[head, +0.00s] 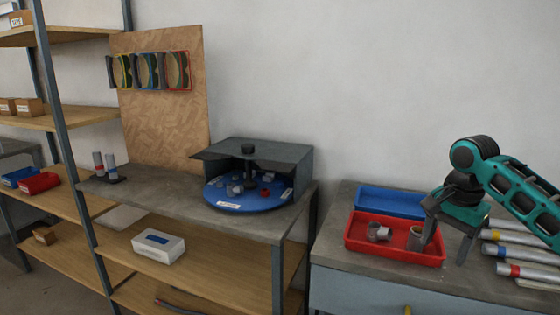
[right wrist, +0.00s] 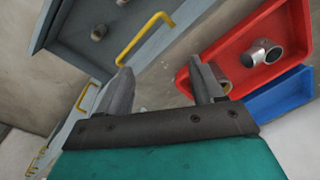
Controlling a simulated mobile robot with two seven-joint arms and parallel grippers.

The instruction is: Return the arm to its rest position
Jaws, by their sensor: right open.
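My right arm comes in from the right in the head view, with its teal and black gripper (head: 446,248) pointing down over the right end of the red tray. The gripper is open, with nothing visible between its fingers. In the right wrist view its two grey fingers (right wrist: 162,75) stand wide apart, and one finger partly covers the tray's near corner. My left arm and gripper are not in view.
The red tray (head: 394,257) holds two grey pipe fittings (head: 378,232). A blue tray (head: 390,202) lies behind it. Pipes with coloured bands (head: 520,252) lie right. A blue turntable (head: 250,203) stands left. The right wrist view shows a drawer with a yellow handle (right wrist: 145,37).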

